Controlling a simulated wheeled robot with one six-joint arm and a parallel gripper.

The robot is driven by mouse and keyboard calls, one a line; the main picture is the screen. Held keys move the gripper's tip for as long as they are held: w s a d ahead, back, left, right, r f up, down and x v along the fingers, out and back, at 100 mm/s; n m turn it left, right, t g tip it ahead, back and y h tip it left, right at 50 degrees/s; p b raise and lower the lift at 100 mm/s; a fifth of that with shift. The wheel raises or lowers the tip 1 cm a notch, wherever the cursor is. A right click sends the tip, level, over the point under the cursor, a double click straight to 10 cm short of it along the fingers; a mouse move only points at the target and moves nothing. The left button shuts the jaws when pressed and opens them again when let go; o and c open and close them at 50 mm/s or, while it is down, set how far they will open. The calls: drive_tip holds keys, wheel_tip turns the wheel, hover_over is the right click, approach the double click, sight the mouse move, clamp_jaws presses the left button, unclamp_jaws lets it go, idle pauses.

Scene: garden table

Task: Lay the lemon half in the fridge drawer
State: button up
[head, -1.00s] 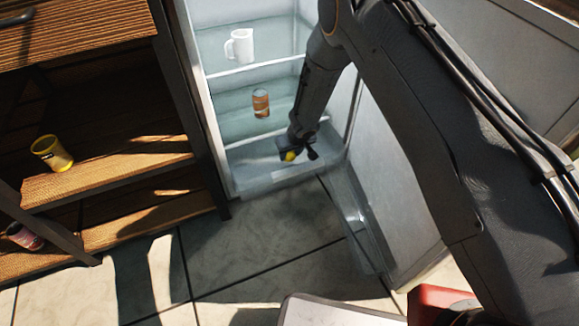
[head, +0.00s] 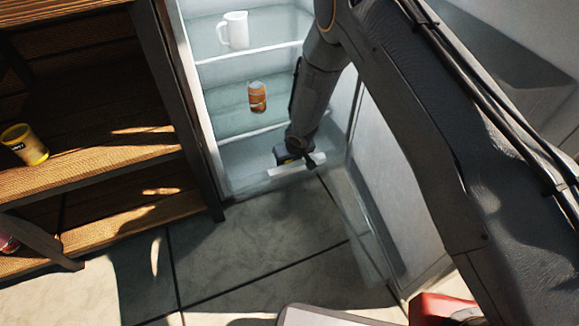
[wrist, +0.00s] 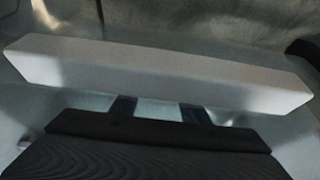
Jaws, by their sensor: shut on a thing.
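My gripper (head: 290,162) is low in the open fridge, at the bottom drawer, just behind its pale front bar (head: 297,171). In the wrist view the bar (wrist: 160,75) runs across the picture and hides my fingertips. The two dark fingers (wrist: 158,108) stand a little apart and reach behind it.
A white mug (head: 236,31) stands on the upper fridge shelf, and an orange-brown can (head: 258,97) on the shelf below. The fridge door (head: 400,200) stands open at the right. A wooden rack (head: 90,180) at the left holds a yellow tin (head: 25,145).

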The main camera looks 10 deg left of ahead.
drive_tip(key=shift+f, duration=0.4)
drive_tip(key=shift+f, duration=0.1)
drive_tip(key=o, duration=1.1)
drive_tip(key=shift+c, duration=0.2)
